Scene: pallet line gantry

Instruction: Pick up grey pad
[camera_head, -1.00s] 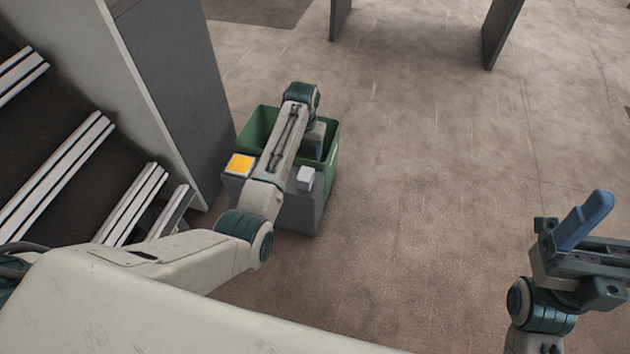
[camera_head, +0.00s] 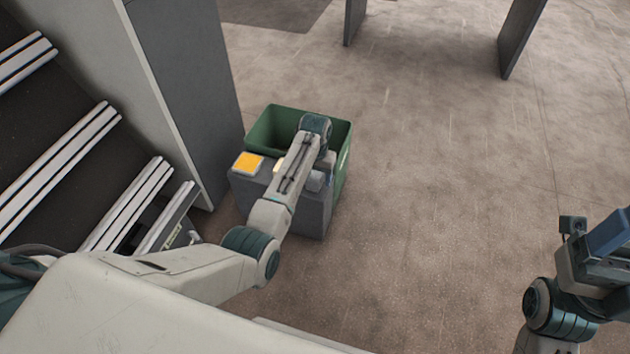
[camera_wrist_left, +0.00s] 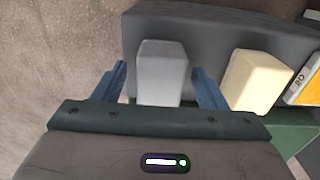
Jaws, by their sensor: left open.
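The grey pad (camera_wrist_left: 162,70) is a light grey block on a dark grey stand (camera_wrist_left: 210,38) in the left wrist view. In the head view the pad (camera_head: 315,181) sits near the stand's right end, partly covered by my left arm. My left gripper (camera_wrist_left: 160,86) is open, its two blue fingers on either side of the pad's near part in the picture, with gaps showing. I cannot tell how deep the fingers reach. My right gripper (camera_head: 606,236) is at the right edge of the head view, partly cut off and far from the pad.
A cream block (camera_wrist_left: 254,82) stands beside the grey pad, with an orange-topped item (camera_head: 248,162) beyond it. A green bin (camera_head: 274,119) stands behind the stand. A conveyor with pale rails (camera_head: 60,170) and a grey panel (camera_head: 186,90) are left. Floor to the right is clear.

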